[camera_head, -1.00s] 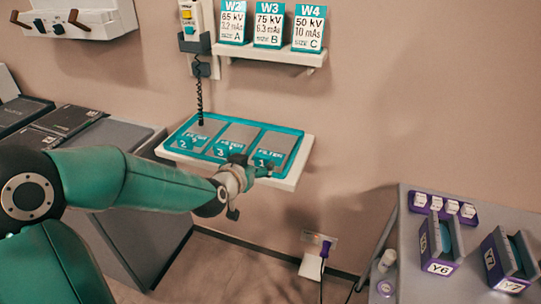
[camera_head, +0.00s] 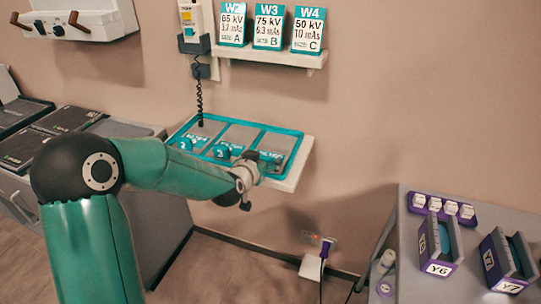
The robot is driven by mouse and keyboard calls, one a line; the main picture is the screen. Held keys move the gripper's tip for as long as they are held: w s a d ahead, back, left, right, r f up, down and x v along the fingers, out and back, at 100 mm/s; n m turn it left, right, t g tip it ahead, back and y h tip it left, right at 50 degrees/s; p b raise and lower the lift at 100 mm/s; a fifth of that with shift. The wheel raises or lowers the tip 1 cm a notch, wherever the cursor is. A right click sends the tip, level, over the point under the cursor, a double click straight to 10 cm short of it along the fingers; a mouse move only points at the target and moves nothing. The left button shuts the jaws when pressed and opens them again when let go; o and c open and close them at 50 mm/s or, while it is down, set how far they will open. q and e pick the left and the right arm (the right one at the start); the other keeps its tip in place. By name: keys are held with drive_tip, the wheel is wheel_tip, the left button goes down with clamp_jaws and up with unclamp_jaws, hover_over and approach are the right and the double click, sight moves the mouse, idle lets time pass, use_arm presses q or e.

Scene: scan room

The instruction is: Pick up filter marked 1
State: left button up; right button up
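Three grey filters with teal labels lie side by side in a teal-rimmed tray (camera_head: 263,125) on a white wall shelf. The right-hand filter (camera_head: 275,143), which bears the 1 in the earlier picture, lies flat in its place. My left gripper (camera_head: 269,167) is at the front edge of this filter and covers part of its label. The fingers are small and blurred here, so I cannot tell whether they are open, or touch the filter. The middle filter (camera_head: 237,138) and the left filter (camera_head: 203,131) lie beside it. My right gripper is not in view.
A shelf above holds cards W2 (camera_head: 232,25), W3 (camera_head: 268,27) and W4 (camera_head: 307,30). A coiled cord hangs by the tray's left end. A grey table (camera_head: 419,274) at right holds purple holders Y6 (camera_head: 440,245) and Y7 (camera_head: 508,263).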

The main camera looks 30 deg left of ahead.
use_arm(q)
drive_tip(key=c, duration=1)
